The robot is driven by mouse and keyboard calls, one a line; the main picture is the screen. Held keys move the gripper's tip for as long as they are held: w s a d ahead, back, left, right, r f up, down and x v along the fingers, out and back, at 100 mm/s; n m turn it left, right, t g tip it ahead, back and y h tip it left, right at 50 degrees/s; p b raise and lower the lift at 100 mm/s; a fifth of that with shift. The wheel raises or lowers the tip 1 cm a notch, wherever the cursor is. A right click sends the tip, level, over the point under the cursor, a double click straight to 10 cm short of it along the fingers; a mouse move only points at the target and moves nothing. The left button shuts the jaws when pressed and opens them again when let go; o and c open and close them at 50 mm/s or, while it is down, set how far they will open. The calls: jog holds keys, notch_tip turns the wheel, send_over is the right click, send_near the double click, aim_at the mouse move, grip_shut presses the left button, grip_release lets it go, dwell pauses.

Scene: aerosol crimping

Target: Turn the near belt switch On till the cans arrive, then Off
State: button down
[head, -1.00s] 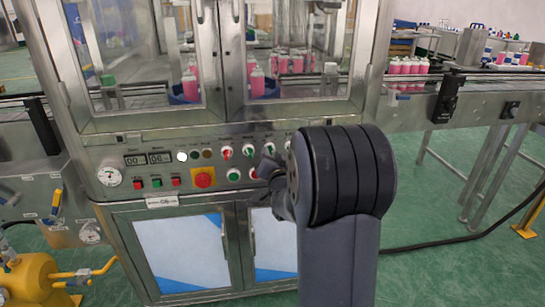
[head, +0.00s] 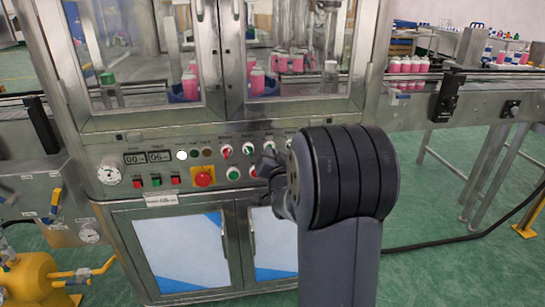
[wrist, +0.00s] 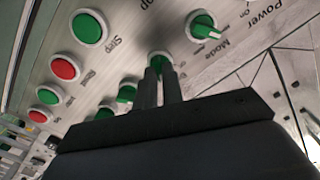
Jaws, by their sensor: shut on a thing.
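In the wrist view my gripper (wrist: 161,76) is shut on a green switch knob (wrist: 159,58) on the steel control panel, its two dark fingers close together. The fingers hide most of this knob, and I cannot read its label. In the head view my gripper (head: 268,161) is at the panel's right part, mostly hidden by my arm. Pink cans with white tops (head: 409,65) stand on the conveyor belt (head: 480,93) at the right. More pink cans (head: 290,63) stand behind the machine's glass doors.
The wrist view shows a green Mode knob (wrist: 203,27), a green button (wrist: 88,27) and a red button (wrist: 65,68) close to the fingers. A red stop button (head: 203,178) sits left of my gripper. A yellow tank (head: 38,280) stands at the lower left.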

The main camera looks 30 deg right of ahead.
jog(key=shift+n+b, duration=5.4)
jog(key=shift+n, duration=0.4)
jog(key=c, duration=1.5)
grip_release()
jog(key=shift+c, duration=0.2)
jog(key=shift+s, duration=0.1)
